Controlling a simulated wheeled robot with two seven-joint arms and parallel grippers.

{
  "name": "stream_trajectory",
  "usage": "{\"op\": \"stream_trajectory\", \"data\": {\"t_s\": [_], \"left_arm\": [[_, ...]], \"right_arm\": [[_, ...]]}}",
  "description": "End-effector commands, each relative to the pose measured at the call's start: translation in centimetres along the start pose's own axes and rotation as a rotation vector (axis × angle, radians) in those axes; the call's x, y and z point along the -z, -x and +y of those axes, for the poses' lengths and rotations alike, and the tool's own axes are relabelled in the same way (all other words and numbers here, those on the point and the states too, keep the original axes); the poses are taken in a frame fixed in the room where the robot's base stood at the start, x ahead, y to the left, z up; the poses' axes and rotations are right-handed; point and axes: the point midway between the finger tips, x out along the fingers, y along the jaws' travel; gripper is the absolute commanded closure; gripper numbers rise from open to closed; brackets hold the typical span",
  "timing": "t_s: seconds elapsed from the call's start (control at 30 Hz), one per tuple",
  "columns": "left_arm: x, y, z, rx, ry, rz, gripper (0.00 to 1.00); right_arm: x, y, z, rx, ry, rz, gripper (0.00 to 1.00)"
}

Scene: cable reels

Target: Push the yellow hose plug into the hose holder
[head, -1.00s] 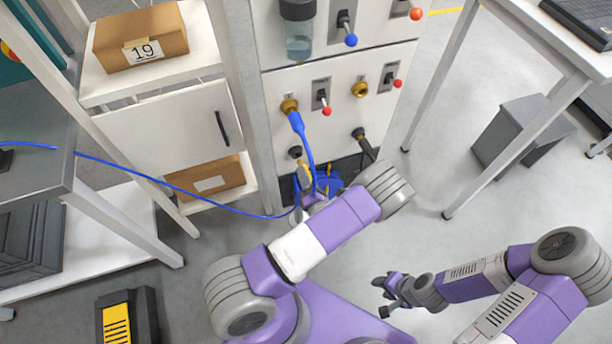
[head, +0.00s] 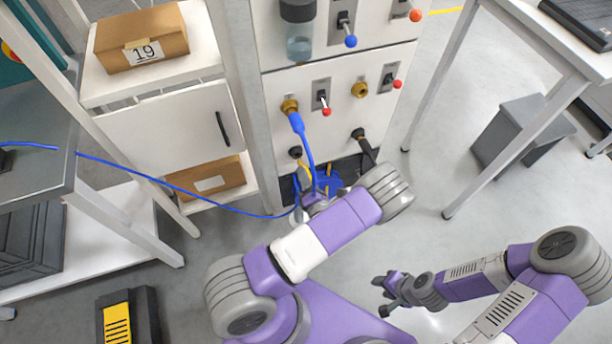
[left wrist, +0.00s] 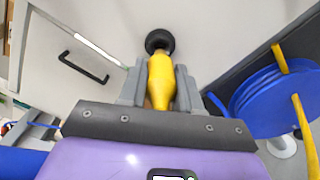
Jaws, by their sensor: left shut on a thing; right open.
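The yellow hose plug (left wrist: 161,80) is held between the two grey fingers of my left gripper (left wrist: 160,92) in the left wrist view. Its far end meets the round black hose holder (left wrist: 159,40), and from this angle I cannot tell how deep it sits. In the head view the holder (head: 295,152) is on the lower left of the white panel. The plug (head: 304,169) shows just below it, partly hidden by my left gripper (head: 308,190). My right gripper (head: 385,292) is open and empty, away from the panel over the floor.
A blue hose (head: 305,140) hangs from a brass fitting (head: 289,106) close to my left gripper. A blue reel (left wrist: 275,100) with yellow hose is at right in the wrist view. A black plug (head: 366,147) sits at the panel's lower right. A white cabinet (head: 170,130) stands left.

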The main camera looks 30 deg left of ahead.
Motion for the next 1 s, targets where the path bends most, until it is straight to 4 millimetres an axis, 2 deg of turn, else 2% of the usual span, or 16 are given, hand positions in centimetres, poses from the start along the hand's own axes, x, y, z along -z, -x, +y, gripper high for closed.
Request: {"op": "stream_trajectory", "data": {"t_s": [1.0], "left_arm": [[0.0,-1.9,0.0,-0.002,0.001,0.001,1.0]], "right_arm": [[0.0,0.1,0.0,0.0,0.0,0.0,0.57]]}}
